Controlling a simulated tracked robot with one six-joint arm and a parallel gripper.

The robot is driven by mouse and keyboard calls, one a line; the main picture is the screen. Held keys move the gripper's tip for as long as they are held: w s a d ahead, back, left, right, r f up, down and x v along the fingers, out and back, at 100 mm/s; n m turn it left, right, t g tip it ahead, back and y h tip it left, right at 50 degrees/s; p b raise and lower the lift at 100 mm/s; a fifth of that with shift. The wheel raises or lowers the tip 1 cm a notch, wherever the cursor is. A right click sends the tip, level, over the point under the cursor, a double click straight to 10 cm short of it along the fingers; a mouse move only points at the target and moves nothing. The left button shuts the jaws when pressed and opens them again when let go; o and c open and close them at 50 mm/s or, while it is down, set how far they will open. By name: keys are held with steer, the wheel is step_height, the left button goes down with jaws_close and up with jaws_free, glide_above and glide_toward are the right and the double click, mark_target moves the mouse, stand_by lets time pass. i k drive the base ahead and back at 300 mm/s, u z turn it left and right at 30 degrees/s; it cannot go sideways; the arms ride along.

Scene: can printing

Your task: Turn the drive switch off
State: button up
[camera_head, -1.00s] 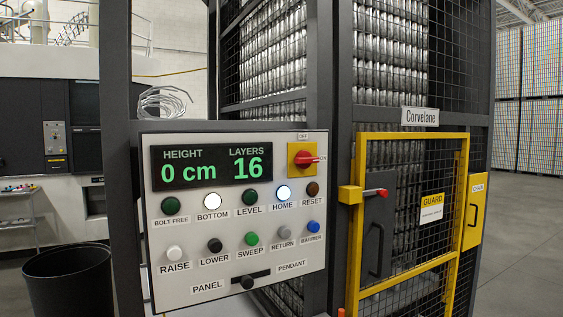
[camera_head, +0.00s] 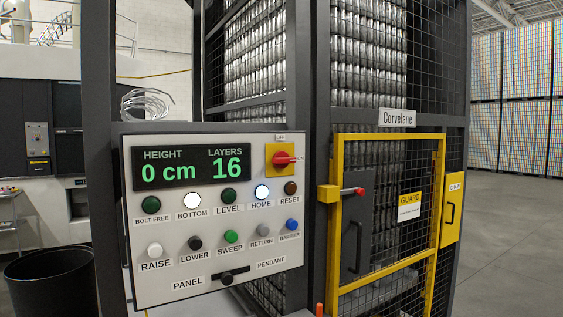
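The drive switch (camera_head: 281,159) is a red rotary handle on a yellow plate at the upper right of the grey control panel (camera_head: 190,292). Its handle lies about level, pointing right toward the ON label (camera_head: 300,157). An OFF label (camera_head: 280,138) sits above the plate. The display (camera_head: 193,166) reads height 0 cm and layers 16. The BOTTOM lamp (camera_head: 192,201) and HOME lamp (camera_head: 261,192) are lit white. My gripper is not in view.
A yellow-framed mesh guard door (camera_head: 388,137) with a dark latch box (camera_head: 356,230) stands right of the panel. Stacked cans show behind the mesh. A black bin (camera_head: 50,280) stands at lower left. Open floor (camera_head: 510,230) lies at the right.

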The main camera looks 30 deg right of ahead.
mark_target(280, 160)
steer(key=z, duration=0.05)
steer(key=i, duration=1)
steer(key=u, duration=0.05)
